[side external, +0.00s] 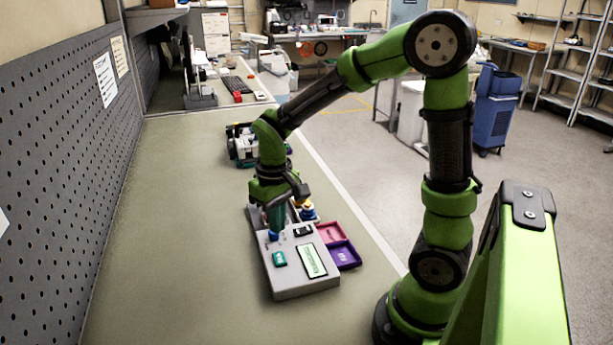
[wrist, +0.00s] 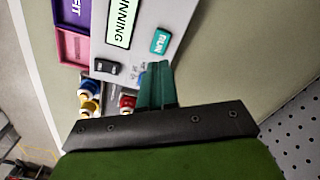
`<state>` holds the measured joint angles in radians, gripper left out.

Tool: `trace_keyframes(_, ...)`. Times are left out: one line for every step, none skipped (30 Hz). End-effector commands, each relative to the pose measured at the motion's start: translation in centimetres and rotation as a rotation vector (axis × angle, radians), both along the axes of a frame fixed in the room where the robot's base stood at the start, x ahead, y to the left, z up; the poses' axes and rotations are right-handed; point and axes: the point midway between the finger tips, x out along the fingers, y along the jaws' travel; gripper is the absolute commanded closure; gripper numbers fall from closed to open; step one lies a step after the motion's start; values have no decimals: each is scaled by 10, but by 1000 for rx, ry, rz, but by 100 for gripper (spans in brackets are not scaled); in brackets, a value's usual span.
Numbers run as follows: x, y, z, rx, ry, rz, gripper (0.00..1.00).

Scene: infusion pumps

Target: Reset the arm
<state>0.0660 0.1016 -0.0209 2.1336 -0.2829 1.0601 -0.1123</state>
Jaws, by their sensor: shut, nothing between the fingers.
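My gripper (side external: 274,228) points down over the back left part of a grey pump (side external: 290,286) on the bench. In the wrist view its teal fingers (wrist: 158,70) are together and hold nothing. The fingertips are beside a small blue part (wrist: 142,80), partly hidden; I cannot tell whether they touch it. The pump has a teal RUN button (wrist: 161,41), a lit display (wrist: 122,20) whose visible letters end in "NNING", and a black switch (wrist: 107,67). A red-and-white part (wrist: 127,103) is partly hidden by my gripper.
A pink tray (side external: 329,231) and a purple tray (side external: 344,256) adjoin the pump's right side. Another device (side external: 241,146) is farther back. A perforated panel (side external: 60,150) lines the left. The bench in front is clear.

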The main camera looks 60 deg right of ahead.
Motion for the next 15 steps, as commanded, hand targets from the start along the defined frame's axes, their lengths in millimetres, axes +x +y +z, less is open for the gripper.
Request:
trace_keyframes(0,0,0,0,0,0,100)
trace_keyframes(0,0,0,0,0,0,100)
trace_keyframes(0,0,0,0,0,0,100)
trace_keyframes(0,0,0,0,0,0,100)
trace_keyframes(0,0,0,0,0,0,100)
trace_keyframes(0,0,0,0,0,0,100)
trace_keyframes(0,0,0,0,0,-1,100)
trace_keyframes(1,0,0,0,-3,-5,100)
trace_keyframes(-2,2,-3,10,-2,-18,100)
trace_keyframes(-5,4,-2,18,-8,-28,100)
trace_keyframes(-7,6,1,24,-23,-36,100)
trace_keyframes(-10,10,6,35,-48,-46,100)
trace_keyframes(-13,13,12,42,-70,-53,100)
trace_keyframes(-17,16,18,53,-98,-62,100)
trace_keyframes(-22,21,28,66,-140,-72,100)
